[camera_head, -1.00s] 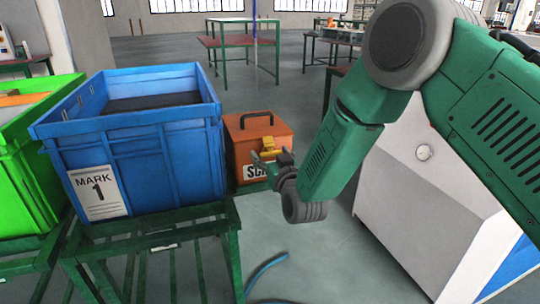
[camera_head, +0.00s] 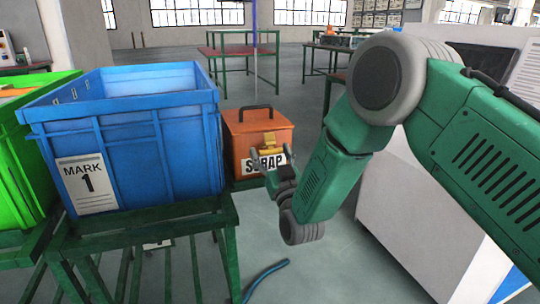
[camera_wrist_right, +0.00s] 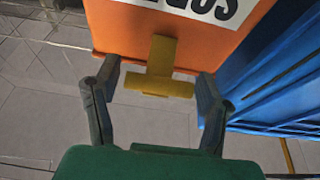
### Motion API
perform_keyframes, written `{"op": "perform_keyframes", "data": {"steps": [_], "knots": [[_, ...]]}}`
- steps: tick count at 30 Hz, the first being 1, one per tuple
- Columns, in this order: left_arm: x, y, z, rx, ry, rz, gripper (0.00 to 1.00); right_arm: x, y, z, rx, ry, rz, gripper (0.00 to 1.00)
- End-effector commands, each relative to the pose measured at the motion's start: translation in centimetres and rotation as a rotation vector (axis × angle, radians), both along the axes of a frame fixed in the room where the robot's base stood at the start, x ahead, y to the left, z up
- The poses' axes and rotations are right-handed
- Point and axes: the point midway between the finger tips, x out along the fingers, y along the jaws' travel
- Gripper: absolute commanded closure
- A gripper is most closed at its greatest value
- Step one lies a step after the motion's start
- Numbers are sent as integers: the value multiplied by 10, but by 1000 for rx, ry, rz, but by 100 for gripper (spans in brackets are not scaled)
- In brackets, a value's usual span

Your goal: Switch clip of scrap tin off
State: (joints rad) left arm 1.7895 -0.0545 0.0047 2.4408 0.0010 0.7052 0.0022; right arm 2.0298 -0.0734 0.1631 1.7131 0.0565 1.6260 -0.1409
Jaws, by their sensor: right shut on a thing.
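The scrap tin (camera_head: 240,140) is an orange box with a dark top handle and a white SCRAP label, behind and right of the blue crate. Its yellow clip (camera_head: 270,139) is on the front, above the label. In the right wrist view the T-shaped clip (camera_wrist_right: 160,72) juts from the tin (camera_wrist_right: 130,40) towards my gripper. My right gripper (camera_head: 270,157) is at the tin's front. In the wrist view my right gripper (camera_wrist_right: 158,95) has one finger at each end of the clip's crossbar, shut on it. My left gripper is out of view.
The blue crate (camera_head: 140,155) marked MARK 1 stands close left of the tin on a green metal table (camera_head: 150,232). A green crate (camera_head: 22,180) is at far left. A white cabinet (camera_head: 415,215) is on the right. A blue hose (camera_head: 265,275) lies on the floor.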

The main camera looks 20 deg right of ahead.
Motion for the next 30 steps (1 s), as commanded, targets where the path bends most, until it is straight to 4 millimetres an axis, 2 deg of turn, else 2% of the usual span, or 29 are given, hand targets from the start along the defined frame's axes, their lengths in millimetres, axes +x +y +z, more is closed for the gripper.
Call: {"op": "perform_keyframes", "data": {"steps": [1, 2, 3, 11, 14, 17, 24, 30], "knots": [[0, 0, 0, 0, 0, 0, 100, 0, 1, 0, 0, 0, 2, 25], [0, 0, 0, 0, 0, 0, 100, 0, 1, 0, 0, 0, 2, 15], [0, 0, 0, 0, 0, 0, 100, 0, 1, 0, 1, 0, 1, 14], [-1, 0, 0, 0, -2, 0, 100, -1, 0, -1, 0, 2, 1, 14], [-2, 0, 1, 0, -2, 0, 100, -7, 0, -4, 0, 2, 1, 14], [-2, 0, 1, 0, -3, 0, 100, -22, 0, -10, -1, 5, 2, 14], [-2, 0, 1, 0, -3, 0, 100, -70, -1, -29, -1, 6, 2, 14], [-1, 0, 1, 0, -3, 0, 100, -100, -3, -41, 0, 5, 1, 14]]}}
